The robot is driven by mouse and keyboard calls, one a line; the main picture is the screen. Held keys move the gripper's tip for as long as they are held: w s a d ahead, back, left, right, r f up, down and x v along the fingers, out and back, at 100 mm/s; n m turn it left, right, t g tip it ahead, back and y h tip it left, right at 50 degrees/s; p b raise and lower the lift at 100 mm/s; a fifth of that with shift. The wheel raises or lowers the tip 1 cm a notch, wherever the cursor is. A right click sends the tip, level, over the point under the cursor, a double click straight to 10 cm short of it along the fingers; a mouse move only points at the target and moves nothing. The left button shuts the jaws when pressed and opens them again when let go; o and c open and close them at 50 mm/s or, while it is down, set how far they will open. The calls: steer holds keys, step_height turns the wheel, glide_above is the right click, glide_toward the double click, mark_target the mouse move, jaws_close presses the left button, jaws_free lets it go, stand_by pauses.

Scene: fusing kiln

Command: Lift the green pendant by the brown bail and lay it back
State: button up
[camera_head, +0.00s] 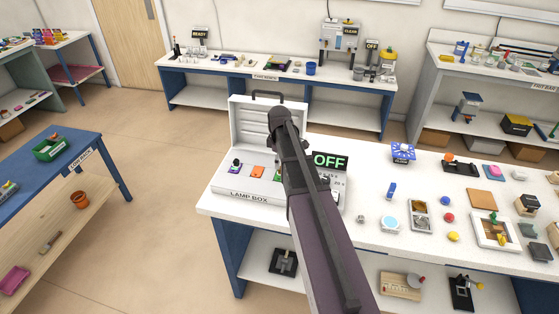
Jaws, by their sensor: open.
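The white lamp box (248,196) stands at the left end of the white bench with its lid raised. In it are a small dark piece with some green (236,165) and an orange piece (258,172). A small green patch (280,187) shows at the left edge of my arm, which covers part of the box. It may be the green pendant; I cannot make out its shape or a brown bail for certain. My arm reaches up from the bottom over the box. My gripper cannot be made out; the arm hides whatever is behind it.
A sign reading OFF (331,161) stands right of my arm. Right of it, the bench holds a blue dial (403,152), a framed tray (493,231), an orange-brown tile (482,199) and several small pieces. The floor (150,220) left of the bench is clear.

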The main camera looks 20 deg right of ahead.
steer(key=shift+f+b, duration=1.75)
steer(key=shift+f, duration=0.25)
jaws_close()
